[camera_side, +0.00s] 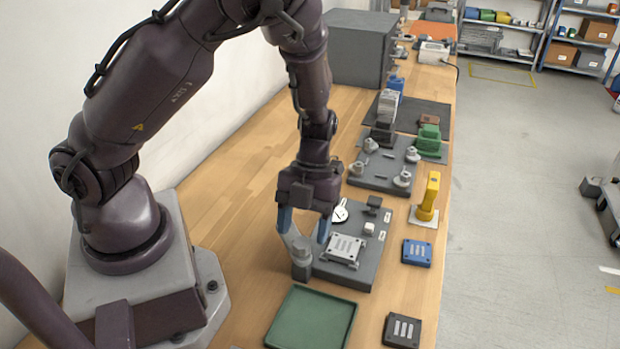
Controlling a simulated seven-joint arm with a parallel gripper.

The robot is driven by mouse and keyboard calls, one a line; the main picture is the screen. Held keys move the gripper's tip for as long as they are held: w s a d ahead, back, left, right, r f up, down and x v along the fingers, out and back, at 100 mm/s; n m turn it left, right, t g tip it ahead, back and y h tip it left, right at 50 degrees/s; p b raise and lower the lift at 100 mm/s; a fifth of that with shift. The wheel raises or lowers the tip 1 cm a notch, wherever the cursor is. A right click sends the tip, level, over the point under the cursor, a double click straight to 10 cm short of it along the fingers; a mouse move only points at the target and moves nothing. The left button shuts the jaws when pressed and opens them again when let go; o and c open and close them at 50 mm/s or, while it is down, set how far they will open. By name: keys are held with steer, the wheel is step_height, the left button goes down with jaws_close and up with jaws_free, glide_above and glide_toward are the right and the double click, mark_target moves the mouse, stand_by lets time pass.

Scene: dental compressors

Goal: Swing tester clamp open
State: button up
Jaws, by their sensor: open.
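The tester (352,278) is a dark grey block on the wooden bench. It carries a silver plate (345,247), a round white dial (340,211) and small blocks. A grey clamp-like piece with a round post (301,262) stands at its left edge. A paler arm at its top reaches up between my fingers. My gripper (304,235) points down over this piece, its two blue fingers apart on either side of the arm. I cannot tell whether either finger touches it. My right finger hides part of the tester behind it.
A green tray (312,318) lies in front of the tester. A dark module (402,330), a blue module (417,252) and a yellow upright part (429,195) stand to the right. A grey fixture plate (380,184) with metal fittings lies behind. Bench left of the gripper is clear.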

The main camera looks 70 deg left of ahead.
steer(key=v, duration=1)
steer(key=shift+w+r, duration=0.15)
steer(key=shift+r, duration=0.2)
steer(key=shift+a, duration=0.1)
steer(key=m+g, duration=0.1)
steer(key=m, duration=2.9)
glide_above(294, 236)
steer(key=s+d, duration=0.2)
steer(key=s, duration=0.1)
steer(key=s+a+r+m+t+y, duration=0.1)
steer(key=s+r+m+t+y, duration=0.2)
steer(key=r+m+t, duration=0.6)
step_height(294, 236, up, 6)
steer(key=m, duration=0.6)
steer(key=shift+t, duration=0.4)
